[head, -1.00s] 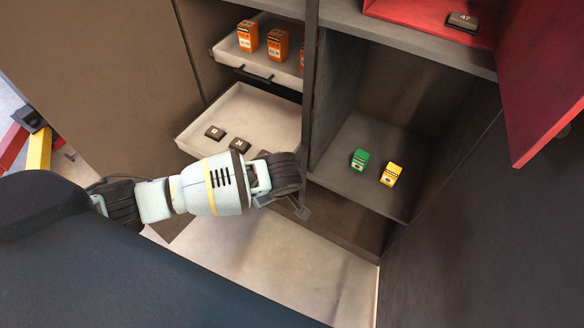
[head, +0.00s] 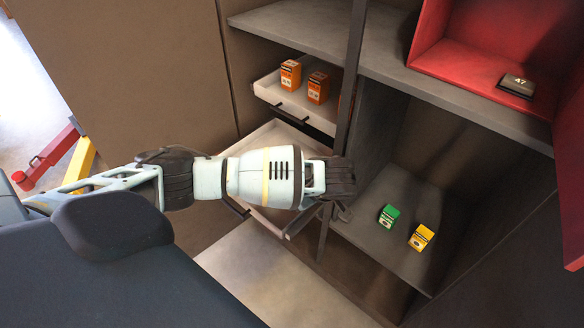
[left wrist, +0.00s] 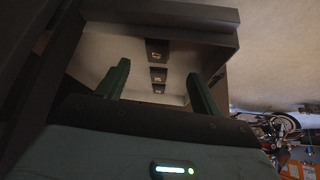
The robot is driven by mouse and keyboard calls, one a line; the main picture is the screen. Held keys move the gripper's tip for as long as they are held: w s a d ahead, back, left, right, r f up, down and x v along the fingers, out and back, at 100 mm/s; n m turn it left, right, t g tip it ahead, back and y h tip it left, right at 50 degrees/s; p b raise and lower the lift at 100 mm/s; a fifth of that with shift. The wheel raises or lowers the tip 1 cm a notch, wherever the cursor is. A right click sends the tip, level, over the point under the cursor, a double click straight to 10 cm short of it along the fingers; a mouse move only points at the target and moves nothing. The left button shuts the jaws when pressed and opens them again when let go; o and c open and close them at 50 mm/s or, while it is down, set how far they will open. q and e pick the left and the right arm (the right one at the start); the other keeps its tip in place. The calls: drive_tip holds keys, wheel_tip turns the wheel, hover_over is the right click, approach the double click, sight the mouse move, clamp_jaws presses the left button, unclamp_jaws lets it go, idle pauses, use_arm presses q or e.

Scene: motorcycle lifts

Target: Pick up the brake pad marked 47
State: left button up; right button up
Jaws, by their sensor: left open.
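The brake pad marked 47 (head: 516,86) is a small dark block with a pale "47" on its top. It lies in the red compartment (head: 455,72) at the upper right of the head view. My left gripper (head: 338,212) is well below and to the left of it, in front of the cabinet by the lower drawer (head: 268,134). In the left wrist view its two green fingers (left wrist: 161,80) are apart with nothing held between them. My right gripper is not in view.
Orange boxes (head: 291,74) sit in the upper drawer. A green box (head: 389,216) and a yellow box (head: 421,237) stand on the lower right shelf. A vertical post (head: 352,80) divides the cabinet. A grey shelf (head: 465,105) runs below the red compartment.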

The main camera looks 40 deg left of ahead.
use_arm(q)
drive_tip(key=shift+a+f, duration=0.25)
drive_tip(key=shift+f, duration=0.05)
drive_tip(key=shift+x, duration=0.8)
drive_tip(key=shift+w+b+x, duration=0.15)
drive_tip(key=shift+b+x, duration=0.4)
drive_tip(key=shift+x, duration=0.6)
drive_tip(key=shift+w+b+x, duration=0.2)
drive_tip(key=shift+b+x, duration=0.3)
drive_tip(key=shift+x, duration=0.7)
drive_tip(key=shift+a+f, duration=0.15)
drive_tip(key=shift+a, duration=0.1)
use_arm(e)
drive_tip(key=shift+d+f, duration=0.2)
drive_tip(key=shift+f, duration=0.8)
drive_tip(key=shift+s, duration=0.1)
use_arm(q)
drive_tip(key=c, duration=1.1)
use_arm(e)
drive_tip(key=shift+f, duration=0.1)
